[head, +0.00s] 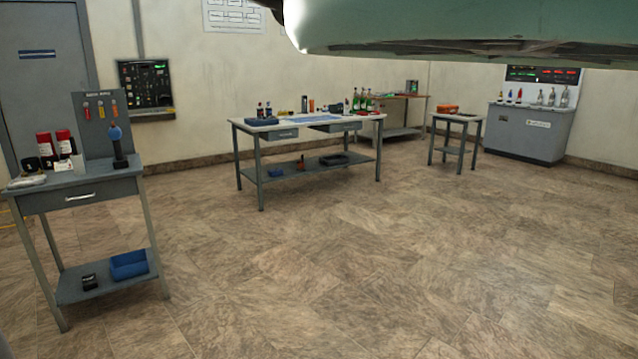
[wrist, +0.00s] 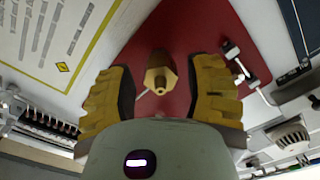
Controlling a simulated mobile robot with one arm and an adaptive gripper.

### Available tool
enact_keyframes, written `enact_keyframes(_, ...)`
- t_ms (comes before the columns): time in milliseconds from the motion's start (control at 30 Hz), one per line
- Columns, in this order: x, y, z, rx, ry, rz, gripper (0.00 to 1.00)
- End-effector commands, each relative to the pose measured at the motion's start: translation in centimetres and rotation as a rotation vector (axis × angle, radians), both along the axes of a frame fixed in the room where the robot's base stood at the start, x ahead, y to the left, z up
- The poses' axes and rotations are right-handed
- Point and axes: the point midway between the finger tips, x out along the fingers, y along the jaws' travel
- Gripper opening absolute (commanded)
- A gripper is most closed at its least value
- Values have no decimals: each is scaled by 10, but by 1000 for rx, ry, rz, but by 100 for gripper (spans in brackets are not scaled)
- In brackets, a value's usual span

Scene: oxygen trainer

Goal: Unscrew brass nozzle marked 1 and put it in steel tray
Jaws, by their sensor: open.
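The brass nozzle (wrist: 158,74) shows in the wrist view, with a hexagonal body and a small opening at its near end. It stands out from a red panel (wrist: 172,28). No number mark is legible on it. My gripper (wrist: 160,88) is open, with one yellow-padded finger on each side of the nozzle and a gap to it on both sides. How far the nozzle lies beyond the fingertips is hard to tell. My gripper does not show in the head view. I cannot make out the steel tray in either view.
In the wrist view a small metal fitting (wrist: 240,62) sits right of the nozzle, and a white placard (wrist: 60,35) is at upper left. In the head view a tool bench (head: 80,190), a long workbench (head: 310,125) and a grey cabinet (head: 528,132) stand around open tiled floor (head: 330,260).

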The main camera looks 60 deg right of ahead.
Motion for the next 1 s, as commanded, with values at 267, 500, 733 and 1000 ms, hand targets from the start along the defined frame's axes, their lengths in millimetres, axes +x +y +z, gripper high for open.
enact_keyframes(267, -10, -24, -1, 3, 0, -2, 52)
enact_keyframes(500, -12, -28, 3, 21, 47, -1, 52)
enact_keyframes(733, -12, -28, 4, 101, 246, -2, 52)
enact_keyframes(1000, -11, -29, 0, 117, 279, -5, 52)
